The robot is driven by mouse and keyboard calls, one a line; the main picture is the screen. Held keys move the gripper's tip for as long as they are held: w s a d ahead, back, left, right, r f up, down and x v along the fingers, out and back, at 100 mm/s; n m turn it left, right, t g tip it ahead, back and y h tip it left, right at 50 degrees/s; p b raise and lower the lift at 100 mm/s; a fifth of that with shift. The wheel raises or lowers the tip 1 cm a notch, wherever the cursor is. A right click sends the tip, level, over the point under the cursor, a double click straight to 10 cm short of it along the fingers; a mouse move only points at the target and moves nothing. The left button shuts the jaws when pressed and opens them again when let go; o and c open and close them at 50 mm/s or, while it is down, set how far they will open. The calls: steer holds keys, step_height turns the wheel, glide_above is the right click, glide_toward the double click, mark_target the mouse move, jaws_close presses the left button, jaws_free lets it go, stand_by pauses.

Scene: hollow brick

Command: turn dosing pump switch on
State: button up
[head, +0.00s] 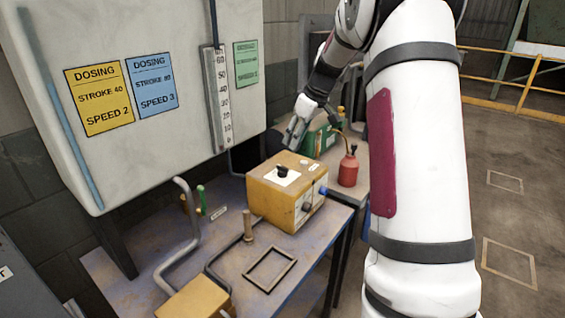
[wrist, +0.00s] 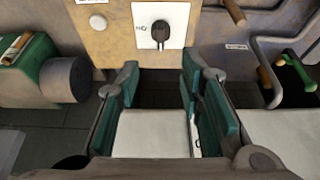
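The yellow dosing pump box (head: 290,200) stands on the metal table. Its top carries a white plate with a black switch knob (head: 283,171). In the wrist view the knob (wrist: 160,33) shows at the top centre, on its white plate (wrist: 178,12), with a small marking left of it that is hard to read. My gripper (head: 291,132) is above and behind the box in the head view. In the wrist view its green-padded fingers (wrist: 158,80) are apart with nothing between them. The knob lies beyond the fingertips, roughly in line with the gap, and they do not touch it.
A red oil can (head: 348,170) and a green case (head: 318,140) are beside the box. A grey pipe (head: 184,240) and a short wooden peg (head: 248,225) stand to its left. A white tank (head: 150,60) with dosing signs hangs over the table's left side.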

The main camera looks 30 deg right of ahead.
mark_target(284, 167)
steer(key=p+x, duration=0.1)
steer(key=x, duration=1.1)
steer(key=shift+s, duration=0.15)
steer(key=shift+c, duration=0.5)
jaws_close()
